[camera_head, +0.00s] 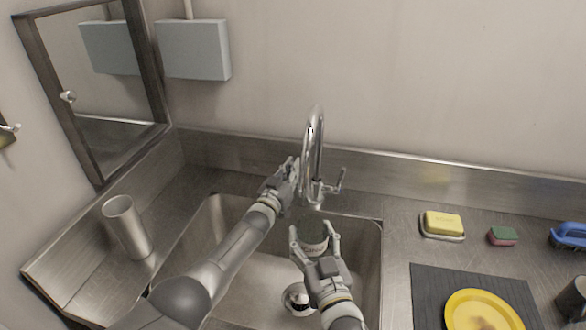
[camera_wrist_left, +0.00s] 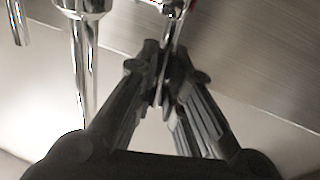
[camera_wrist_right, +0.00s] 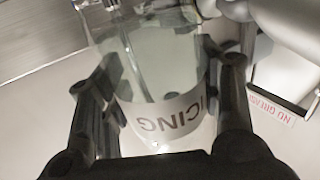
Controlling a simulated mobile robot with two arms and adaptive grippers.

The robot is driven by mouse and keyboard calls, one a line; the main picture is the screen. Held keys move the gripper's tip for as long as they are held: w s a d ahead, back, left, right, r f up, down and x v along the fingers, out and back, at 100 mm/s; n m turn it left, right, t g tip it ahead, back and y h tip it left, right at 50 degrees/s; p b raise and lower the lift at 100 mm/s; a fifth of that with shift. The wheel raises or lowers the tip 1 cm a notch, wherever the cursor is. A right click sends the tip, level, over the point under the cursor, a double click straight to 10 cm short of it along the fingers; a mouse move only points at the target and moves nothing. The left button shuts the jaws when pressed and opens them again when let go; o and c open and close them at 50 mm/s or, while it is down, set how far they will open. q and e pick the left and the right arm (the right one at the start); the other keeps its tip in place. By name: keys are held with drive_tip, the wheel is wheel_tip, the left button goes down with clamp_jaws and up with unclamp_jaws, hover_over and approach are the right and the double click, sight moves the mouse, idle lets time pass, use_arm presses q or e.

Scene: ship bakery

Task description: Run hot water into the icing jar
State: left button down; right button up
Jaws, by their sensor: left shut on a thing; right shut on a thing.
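The chrome tap (camera_head: 318,140) stands at the back edge of the sink, its spout curving forward. My left gripper (camera_head: 291,172) is beside the tap's base on the left; in the left wrist view its fingers (camera_wrist_left: 165,85) are shut on a thin chrome tap lever (camera_wrist_left: 171,35) with a red mark near its top. My right gripper (camera_head: 315,240) is shut on the icing jar (camera_head: 314,247), below the spout and over the sink. In the right wrist view the jar (camera_wrist_right: 155,60) is clear glass with an "ICING" label (camera_wrist_right: 175,115). I cannot tell whether water is running or in the jar.
The steel sink (camera_head: 372,265) has a drain (camera_head: 299,299). A metal cup (camera_head: 127,228) stands left of it. To the right are a yellow sponge (camera_head: 443,223), a small red-green sponge (camera_head: 502,236), a blue brush (camera_head: 570,236) and a yellow plate (camera_head: 480,312) on a dark mat (camera_head: 428,283).

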idle(0.3)
use_arm(q)
drive_tip(key=c, duration=1.5)
unclamp_jaws()
drive_tip(key=shift+s+a, duration=0.1)
drive_tip(key=v, duration=1.1)
drive_tip(key=shift+s+f, duration=0.15)
drive_tip(key=shift+s, duration=0.25)
